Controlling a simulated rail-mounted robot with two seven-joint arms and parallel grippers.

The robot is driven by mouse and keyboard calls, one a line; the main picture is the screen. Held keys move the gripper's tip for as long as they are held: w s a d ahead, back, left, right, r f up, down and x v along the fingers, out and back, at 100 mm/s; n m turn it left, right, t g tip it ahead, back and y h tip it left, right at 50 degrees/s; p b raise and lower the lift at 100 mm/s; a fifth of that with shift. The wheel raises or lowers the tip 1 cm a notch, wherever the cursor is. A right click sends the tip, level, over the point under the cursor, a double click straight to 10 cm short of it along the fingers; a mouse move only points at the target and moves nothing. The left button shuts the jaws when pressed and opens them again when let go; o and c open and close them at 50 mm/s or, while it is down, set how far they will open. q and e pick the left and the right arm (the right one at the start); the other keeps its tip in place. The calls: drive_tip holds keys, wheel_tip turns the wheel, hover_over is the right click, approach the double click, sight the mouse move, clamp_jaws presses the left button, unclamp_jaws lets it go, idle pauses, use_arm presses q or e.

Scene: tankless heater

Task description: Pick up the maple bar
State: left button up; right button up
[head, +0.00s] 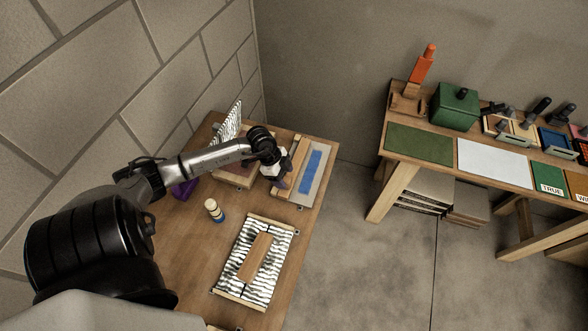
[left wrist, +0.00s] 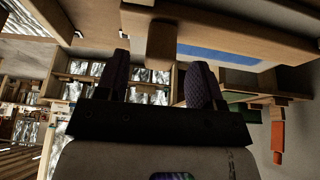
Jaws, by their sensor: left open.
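A pale wooden bar (head: 298,158), which looks like the maple bar, lies along the left side of a grey board with a blue strip (head: 311,172) at the table's far end. A browner wooden block (head: 256,257) lies on a black-and-white striped board (head: 270,228) nearer to me; I cannot tell the woods apart for certain. My left gripper (head: 280,182) is open beside the pale bar, partly covering its near end. In the left wrist view the fingers (left wrist: 157,82) are apart with nothing held, and pale wood pieces (left wrist: 160,42) show beyond them. My right gripper is out of view.
A small bottle-like object with a blue band (head: 214,211) stands on the wooden table (head: 185,250). A purple object (head: 184,188) is partly hidden by my arm. A block wall is at left. A second bench (head: 495,165) with tools is at right.

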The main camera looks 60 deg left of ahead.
use_arm(q)
drive_tip(key=shift+x, duration=1.4)
clamp_jaws()
